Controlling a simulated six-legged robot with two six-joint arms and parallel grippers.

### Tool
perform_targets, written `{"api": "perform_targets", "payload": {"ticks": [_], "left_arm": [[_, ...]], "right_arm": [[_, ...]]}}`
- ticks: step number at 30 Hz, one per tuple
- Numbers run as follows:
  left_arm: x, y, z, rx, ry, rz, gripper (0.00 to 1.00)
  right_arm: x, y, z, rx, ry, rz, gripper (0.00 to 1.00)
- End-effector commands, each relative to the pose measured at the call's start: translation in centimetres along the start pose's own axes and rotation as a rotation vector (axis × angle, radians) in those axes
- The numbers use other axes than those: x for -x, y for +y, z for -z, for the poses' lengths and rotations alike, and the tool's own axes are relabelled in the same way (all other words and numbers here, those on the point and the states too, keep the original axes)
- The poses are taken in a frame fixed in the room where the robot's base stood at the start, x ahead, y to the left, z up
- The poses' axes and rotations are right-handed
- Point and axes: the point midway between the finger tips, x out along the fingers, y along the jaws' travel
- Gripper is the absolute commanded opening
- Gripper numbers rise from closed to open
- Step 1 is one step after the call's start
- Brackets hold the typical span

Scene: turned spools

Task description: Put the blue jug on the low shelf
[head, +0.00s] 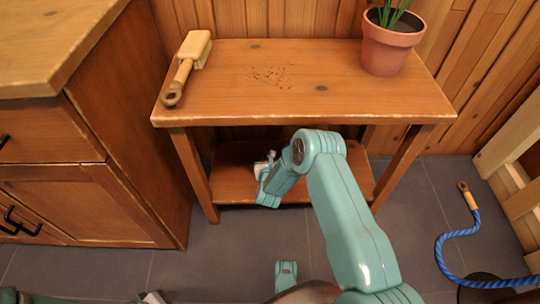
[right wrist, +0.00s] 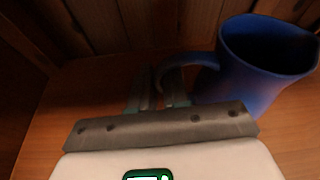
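The blue jug (right wrist: 255,65) shows in the right wrist view, roughly upright over the wooden board of the low shelf (right wrist: 295,145). Its handle points left, toward my right gripper (right wrist: 160,88), whose fingers sit close on both sides of the handle and look shut on it. Whether the jug's base touches the board is hidden. In the head view my right arm reaches under the table top to the low shelf (head: 232,185), and the jug is hidden there. A piece of my left gripper (head: 153,298) seems to show at the bottom edge, its fingers unclear.
The table top (head: 320,85) above the shelf bears a brush (head: 187,68) and a potted plant (head: 392,45). A wooden cabinet (head: 85,170) stands close on the left. A blue rope (head: 445,245) lies on the floor at right. Table legs flank the shelf.

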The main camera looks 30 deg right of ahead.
Motion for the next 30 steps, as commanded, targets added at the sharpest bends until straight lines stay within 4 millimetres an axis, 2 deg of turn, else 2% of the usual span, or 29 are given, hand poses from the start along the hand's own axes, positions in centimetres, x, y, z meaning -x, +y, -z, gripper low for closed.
{"api": "perform_targets", "payload": {"ticks": [1, 2, 3, 11, 14, 17, 24, 30], "left_arm": [[0.0, 0.0, 0.0, 0.0, 0.0, 0.0, 0.43], [0.0, 0.0, 0.0, 0.0, 0.0, 0.0, 0.43], [0.0, 0.0, 0.0, 0.0, 0.0, 0.0, 0.43], [0.0, 0.0, 0.0, 0.0, 0.0, 0.0, 0.43], [0.6, 0.2, -0.1, 0.002, -0.007, 0.0, 0.43], [1.8, 0.6, -0.5, 0.006, -0.027, 0.001, 0.43], [4.7, 1.5, -2.2, 0.021, -0.099, 0.003, 0.43], [6.0, 1.9, -3.0, 0.03, -0.134, 0.005, 0.43]], "right_arm": [[0.0, 0.0, 0.0, 0.0, 0.0, 0.0, 0.28], [0.0, 0.0, 0.0, 0.0, 0.0, 0.0, 0.38], [0.0, 0.0, 0.0, 0.0, 0.0, 0.0, 0.41], [-0.1, 0.0, -0.1, 0.0, -0.001, 0.0, 0.41], [0.7, 0.0, -0.3, 0.001, 0.003, -0.001, 0.41], [2.4, 0.0, -0.7, 0.002, 0.003, -0.002, 0.41], [8.0, 0.0, -0.7, 0.003, 0.004, -0.003, 0.41], [11.1, 0.0, -0.4, 0.002, 0.003, -0.002, 0.41]]}}
